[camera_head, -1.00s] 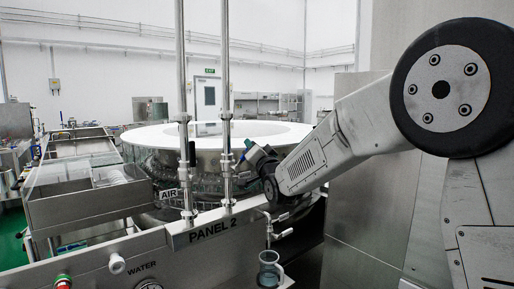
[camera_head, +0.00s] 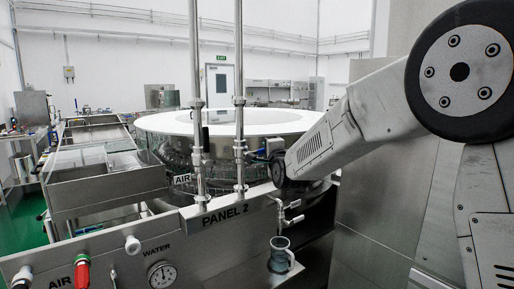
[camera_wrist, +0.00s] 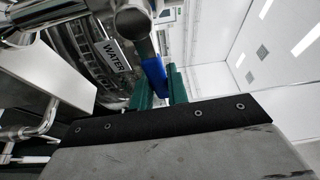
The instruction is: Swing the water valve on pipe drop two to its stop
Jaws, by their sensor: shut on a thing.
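The second pipe drop (camera_head: 240,110) stands upright, the right one of two steel pipes, and its lower end shows close up in the wrist view (camera_wrist: 132,22). The valve's blue handle (camera_wrist: 154,75) runs from the pipe down between the green fingertips of my gripper (camera_wrist: 160,90), which is shut on it. A WATER tag (camera_wrist: 116,55) hangs beside the pipe. In the head view my gripper (camera_head: 264,150) is small and dark, just right of the pipe, partly hidden by my wrist. The handle's exact angle is hard to tell there.
The first pipe drop (camera_head: 196,110) with an AIR tag (camera_head: 182,179) stands to the left. The round washer (camera_head: 165,124) lies behind. A steel cabinet (camera_head: 365,190) stands right.

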